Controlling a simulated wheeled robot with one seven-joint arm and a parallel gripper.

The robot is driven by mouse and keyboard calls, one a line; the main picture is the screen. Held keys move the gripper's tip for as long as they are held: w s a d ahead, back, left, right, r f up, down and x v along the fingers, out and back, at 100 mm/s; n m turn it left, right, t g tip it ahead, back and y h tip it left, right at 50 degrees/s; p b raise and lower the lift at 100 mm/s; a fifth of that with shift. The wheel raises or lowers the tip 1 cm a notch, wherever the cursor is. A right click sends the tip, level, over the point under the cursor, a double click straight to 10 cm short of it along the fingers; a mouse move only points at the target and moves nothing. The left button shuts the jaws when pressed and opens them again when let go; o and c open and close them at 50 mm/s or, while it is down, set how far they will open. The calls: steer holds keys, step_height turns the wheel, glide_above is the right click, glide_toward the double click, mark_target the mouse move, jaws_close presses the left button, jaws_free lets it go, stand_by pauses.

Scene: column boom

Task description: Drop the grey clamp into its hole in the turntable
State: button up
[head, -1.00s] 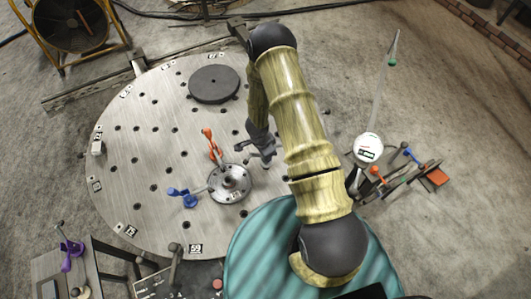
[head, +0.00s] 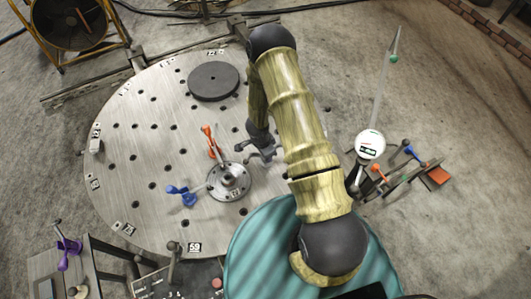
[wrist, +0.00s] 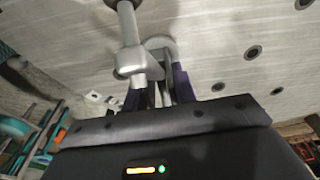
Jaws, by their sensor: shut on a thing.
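My gripper (head: 265,148) is over the right part of the round steel turntable (head: 130,165), partly hidden by my arm. In the wrist view my gripper (wrist: 160,92) is shut on the grey clamp (wrist: 130,58). Several dark holes dot the turntable, with one hole (wrist: 252,52) right of the clamp in the wrist view. I cannot tell which hole is the clamp's.
A round flange (head: 229,181) stands on the turntable beside an orange clamp (head: 211,142) and a blue clamp (head: 182,194). A dark disc (head: 213,81) lies farther back. A dial gauge (head: 370,144) and other tools stand at the right. A teal round surface (head: 262,245) is in front.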

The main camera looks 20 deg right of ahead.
steer(key=shift+f+b, duration=0.9)
steer(key=shift+f, duration=0.35)
steer(key=o, duration=0.7)
steer(key=shift+r, duration=0.1)
steer(key=shift+r+p, duration=3.75)
steer(key=shift+p, duration=0.15)
steer(key=shift+o, duration=0.5)
steer(key=o, duration=0.5)
steer(key=shift+f, duration=0.1)
